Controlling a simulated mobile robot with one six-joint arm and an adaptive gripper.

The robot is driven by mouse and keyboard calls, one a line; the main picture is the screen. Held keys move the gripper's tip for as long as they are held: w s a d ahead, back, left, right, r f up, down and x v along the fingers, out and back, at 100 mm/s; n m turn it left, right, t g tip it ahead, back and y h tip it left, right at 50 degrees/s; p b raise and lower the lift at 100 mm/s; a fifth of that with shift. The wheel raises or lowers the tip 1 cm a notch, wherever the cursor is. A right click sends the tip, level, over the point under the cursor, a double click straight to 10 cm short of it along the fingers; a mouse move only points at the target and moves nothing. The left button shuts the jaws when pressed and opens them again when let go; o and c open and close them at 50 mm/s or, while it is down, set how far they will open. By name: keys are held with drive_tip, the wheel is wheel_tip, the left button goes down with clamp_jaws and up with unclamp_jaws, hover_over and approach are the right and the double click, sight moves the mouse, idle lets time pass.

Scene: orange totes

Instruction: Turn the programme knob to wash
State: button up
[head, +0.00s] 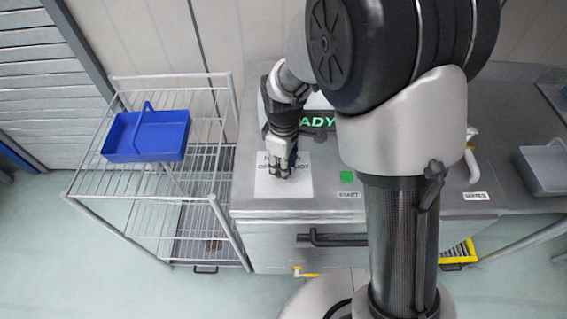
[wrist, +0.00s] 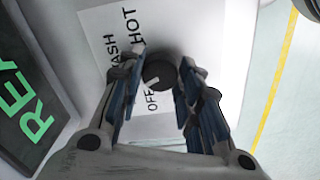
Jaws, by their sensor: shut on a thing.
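The programme knob (wrist: 159,70) is round and dark, on a white label sheet (wrist: 210,22) printed OFF, WASH and HOT. Its pale pointer mark lies on the side by the word OFF. My gripper (wrist: 161,66) has one blue-padded finger on each side of the knob and is shut on it. In the head view my gripper (head: 282,172) points down at the label sheet (head: 303,188) on the grey machine top and hides the knob and part of the lettering.
A dark display (head: 318,121) with green letters stands behind the gripper, partly hidden by my arm. A wire rack (head: 90,196) with a blue basket (head: 128,152) stands left. A grey tub (head: 540,171) is at right.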

drive_tip(key=c, duration=0.3)
drive_tip(key=shift+c, duration=0.2)
drive_tip(key=shift+m, duration=0.4)
drive_tip(key=m+p, duration=0.1)
drive_tip(key=m, duration=0.2)
drive_tip(key=shift+r+m+p, duration=0.1)
drive_tip(key=shift+m+p, duration=0.25)
drive_tip(key=shift+m, duration=0.05)
drive_tip(key=shift+m+p, duration=0.55)
drive_tip(key=shift+m, duration=1.55)
drive_tip(key=o, duration=1.1)
